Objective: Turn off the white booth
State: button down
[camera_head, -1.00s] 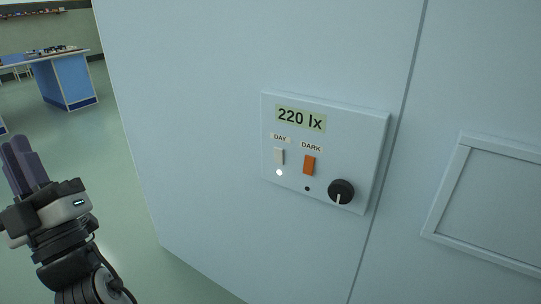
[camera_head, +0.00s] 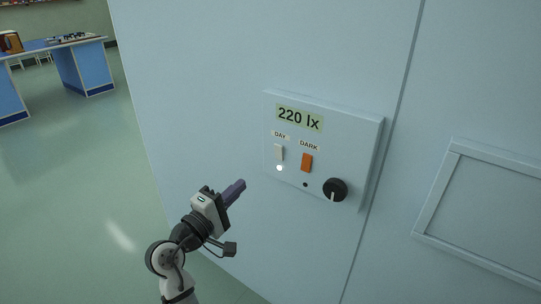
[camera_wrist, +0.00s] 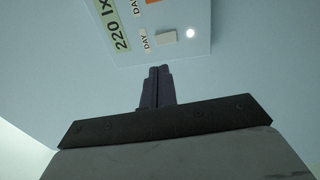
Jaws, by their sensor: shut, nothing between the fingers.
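The white booth (camera_head: 180,120) fills most of the head view. On its wall is a control panel (camera_head: 350,135) with a display (camera_head: 300,118) reading 220 lx. Below it are a white DAY switch (camera_head: 279,152) with a lit white lamp (camera_head: 279,168), an orange DARK switch (camera_head: 307,162) with a dark lamp (camera_head: 305,185), and a black knob (camera_head: 335,189). My gripper (camera_head: 241,184) is shut and empty, to the lower left of the panel and apart from the switches. In the wrist view its fingers (camera_wrist: 158,72) point toward the panel edge near the DAY switch (camera_wrist: 166,37).
A framed panel (camera_head: 490,205) is on the booth wall at the right. Blue benches (camera_head: 85,68) with items on top stand at the far left. The green floor (camera_head: 75,185) left of the booth is clear.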

aim_at(278, 149)
jog(key=p+x, duration=0.3)
jog(key=x, duration=1)
jog(key=shift+r+p, duration=0.15)
jog(key=shift+p, duration=0.25)
jog(key=shift+w+d, duration=0.25)
jog(key=shift+w, duration=0.15)
